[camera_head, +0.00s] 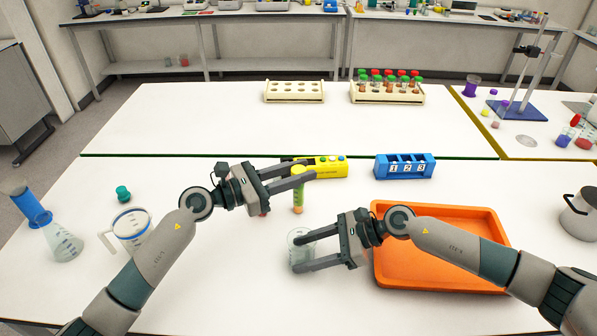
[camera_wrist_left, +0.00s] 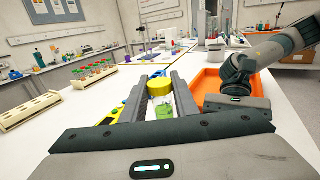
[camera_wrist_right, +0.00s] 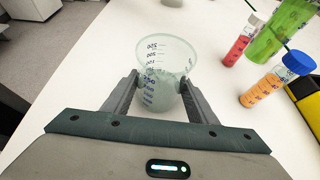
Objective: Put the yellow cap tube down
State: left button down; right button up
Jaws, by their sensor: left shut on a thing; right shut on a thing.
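The yellow cap tube (camera_head: 298,200) has a green body and hangs roughly upright below my left gripper (camera_head: 306,168). That gripper is shut on it near the cap. The yellow cap (camera_wrist_left: 159,88) shows between the fingers in the left wrist view. I cannot tell whether the tube's bottom touches the table. My right gripper (camera_head: 296,254) is shut on a clear graduated beaker (camera_head: 300,237), in front of the tube. The beaker (camera_wrist_right: 165,65) sits between the fingers in the right wrist view.
A blue-capped tube (camera_wrist_right: 280,78) and a red tube (camera_wrist_right: 240,42) stand nearby. A yellow device (camera_head: 330,166) and blue numbered rack (camera_head: 405,166) lie behind. An orange tray (camera_head: 440,280) is right; a jug (camera_head: 132,228) and flask (camera_head: 65,245) are left. Two racks (camera_head: 294,99) (camera_head: 388,100) stand farther back.

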pick_arm(q)
notch_tip(320, 180, up, 8)
send_over(302, 235)
jog(key=s, duration=0.2)
jog(key=shift+s+r, duration=0.4)
notch_tip(302, 235, down, 14)
jog(key=shift+f, duration=0.15)
dwell(0.5)
jog(key=shift+f, duration=0.1)
jog(key=shift+f, duration=1.8)
jog(key=shift+f, duration=0.15)
